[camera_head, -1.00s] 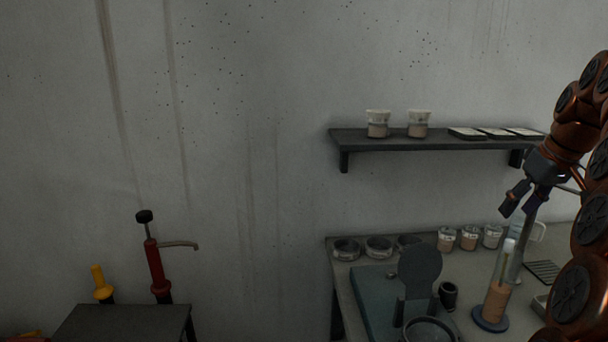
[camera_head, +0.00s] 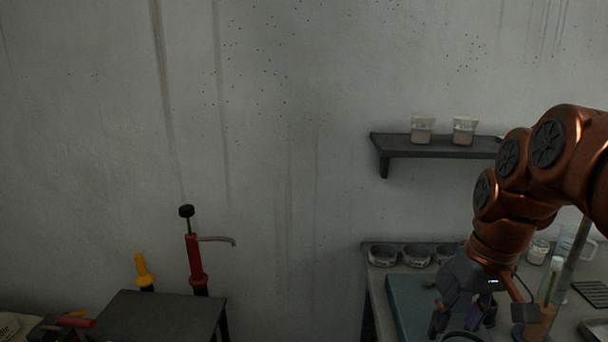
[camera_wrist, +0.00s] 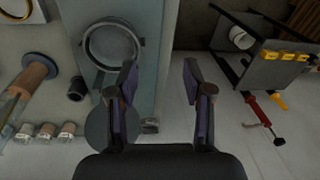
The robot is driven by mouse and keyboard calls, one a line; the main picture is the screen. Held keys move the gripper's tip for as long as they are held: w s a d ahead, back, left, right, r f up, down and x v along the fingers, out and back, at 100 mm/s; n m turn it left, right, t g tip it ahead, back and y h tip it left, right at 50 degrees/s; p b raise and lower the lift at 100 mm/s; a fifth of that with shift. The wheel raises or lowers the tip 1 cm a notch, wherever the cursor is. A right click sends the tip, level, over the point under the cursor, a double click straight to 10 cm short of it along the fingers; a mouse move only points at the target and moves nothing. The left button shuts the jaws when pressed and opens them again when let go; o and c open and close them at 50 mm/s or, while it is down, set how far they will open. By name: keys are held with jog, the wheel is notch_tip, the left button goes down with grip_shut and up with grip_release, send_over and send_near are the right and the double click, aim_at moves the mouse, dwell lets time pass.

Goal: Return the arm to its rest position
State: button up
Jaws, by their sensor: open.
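My gripper (camera_head: 462,312) hangs at the end of my copper-coloured arm, low over the left part of the workbench in the head view. In the wrist view my gripper (camera_wrist: 160,82) has its two fingers spread wide with nothing between them. Below it are the edge of the teal board (camera_wrist: 145,60) on the bench and the floor beside the bench. The arm is bent and hides much of the bench and the right end of the shelf in the head view.
A wall shelf (camera_head: 440,152) holds two beakers. Several dark round dishes (camera_head: 383,255) stand along the back of the workbench. A cylinder with a tube (camera_head: 545,300) stands close right of my gripper.

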jog(key=s+a+f+g, duration=0.1)
jog(key=s+a+f, duration=0.2)
jog(key=s+f, duration=0.3)
jog(key=s+a+f+g+h, duration=0.1)
jog(key=s+a+f, duration=0.2)
jog(key=s, duration=1)
notch_tip(320, 180, down, 4)
jog(key=shift+a+r+m, duration=0.25)
jog(key=shift+m, duration=0.15)
dwell(0.5)
jog(key=shift+c, duration=0.9)
jog(key=shift+d, duration=0.1)
